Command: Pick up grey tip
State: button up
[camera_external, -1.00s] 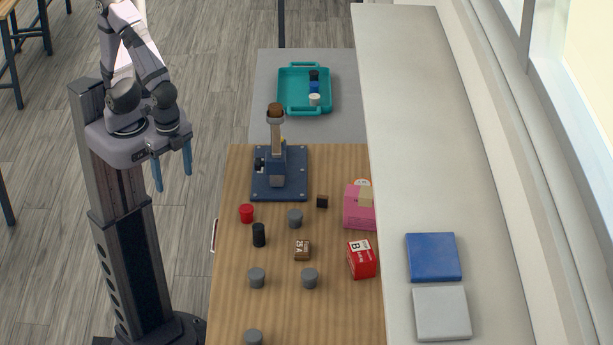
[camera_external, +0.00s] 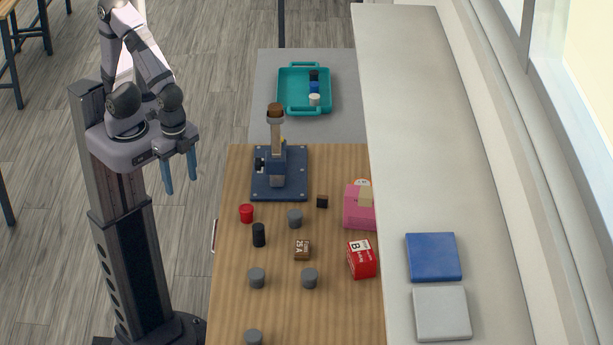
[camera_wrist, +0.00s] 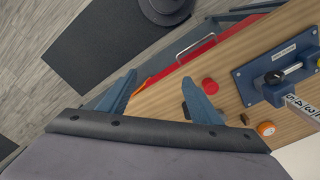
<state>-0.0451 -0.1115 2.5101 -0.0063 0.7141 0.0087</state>
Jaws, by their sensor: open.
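Several grey tips, short grey cylinders, stand on the wooden table in the external view. One grey tip (camera_external: 295,218) is just below the blue stand, one grey tip (camera_external: 256,277) is at lower left, another grey tip (camera_external: 309,278) is to its right, and one grey tip (camera_external: 253,337) is at the bottom edge. My gripper (camera_external: 180,184) is open and empty, raised left of the table and apart from all of them. Its two blue fingers also show in the wrist view (camera_wrist: 160,92), where I make out no grey tip.
A blue stand (camera_external: 262,190), red cup-like piece (camera_external: 246,213), black cylinder (camera_external: 259,235), brown box (camera_external: 302,249), red box (camera_external: 361,259) and pink object (camera_external: 358,212) share the table. A teal tray (camera_external: 284,92) holds small cylinders behind. A pale ledge (camera_external: 410,130) borders the right.

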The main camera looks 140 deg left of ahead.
jog(key=w+a+f+n+t+b, duration=0.1)
jog(key=w+a+f+n+b, duration=0.1)
jog(key=w+a+f+b, duration=0.45)
jog(key=n+t+y+b, duration=0.2)
jog(key=n+t+b, duration=0.1)
jog(key=b, duration=0.8)
send_over(294, 213)
jog(key=s+d, duration=0.1)
jog(key=s, duration=0.1)
notch_tip(294, 213, down, 4)
jog(key=shift+g, duration=0.3)
jog(key=shift+p+x, duration=0.8)
jog(key=shift+x, duration=3)
jog(key=shift+s+d+f, duration=0.1)
jog(key=shift+s+d, duration=0.05)
jog(key=shift+s, duration=0.05)
jog(key=shift+c, duration=0.2)
jog(key=c, duration=1.1)
